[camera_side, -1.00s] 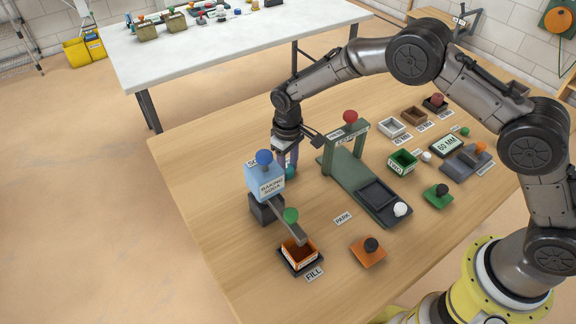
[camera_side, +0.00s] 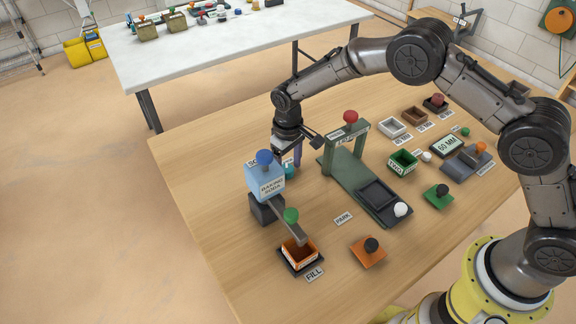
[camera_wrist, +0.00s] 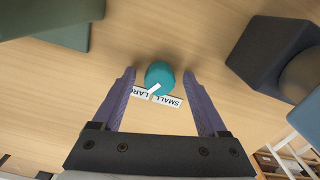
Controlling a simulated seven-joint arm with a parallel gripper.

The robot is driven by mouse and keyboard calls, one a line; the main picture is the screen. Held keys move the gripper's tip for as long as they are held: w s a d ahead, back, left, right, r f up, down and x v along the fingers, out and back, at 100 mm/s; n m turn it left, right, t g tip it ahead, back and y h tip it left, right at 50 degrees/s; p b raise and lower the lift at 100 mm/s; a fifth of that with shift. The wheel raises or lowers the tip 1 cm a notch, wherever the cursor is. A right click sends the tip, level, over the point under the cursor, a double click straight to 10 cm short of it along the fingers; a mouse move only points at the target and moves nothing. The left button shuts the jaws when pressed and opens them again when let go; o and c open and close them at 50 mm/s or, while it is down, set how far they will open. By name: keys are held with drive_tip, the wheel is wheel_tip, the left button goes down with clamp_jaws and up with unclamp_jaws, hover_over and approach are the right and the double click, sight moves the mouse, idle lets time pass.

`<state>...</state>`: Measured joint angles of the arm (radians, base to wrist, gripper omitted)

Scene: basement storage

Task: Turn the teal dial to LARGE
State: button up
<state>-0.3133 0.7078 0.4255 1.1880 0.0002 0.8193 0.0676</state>
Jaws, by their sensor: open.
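The teal dial (camera_wrist: 160,74) is a round knob on the wooden table. In the wrist view its white pointer mark slants down and left, its end near the inner end of the LARGE label (camera_wrist: 141,92). The SMALL label (camera_wrist: 167,101) lies on the right. My gripper (camera_wrist: 159,78) is open, with one purple finger on each side of the dial and a visible gap to both. In the side view, my gripper (camera_side: 288,160) is over the dial (camera_side: 290,172), which is partly hidden behind the blue baking soda box.
The blue baking soda box (camera_side: 265,181) on its dark stand is close in front of the dial. A green gate frame (camera_side: 347,150) with a red knob stands to the right.

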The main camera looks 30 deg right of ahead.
sight(289, 169)
drive_tip(key=shift+r, duration=0.1)
wheel_tip(289, 169, up, 14)
drive_tip(key=shift+f, duration=0.2)
idle(0.3)
drive_tip(key=shift+d, duration=0.1)
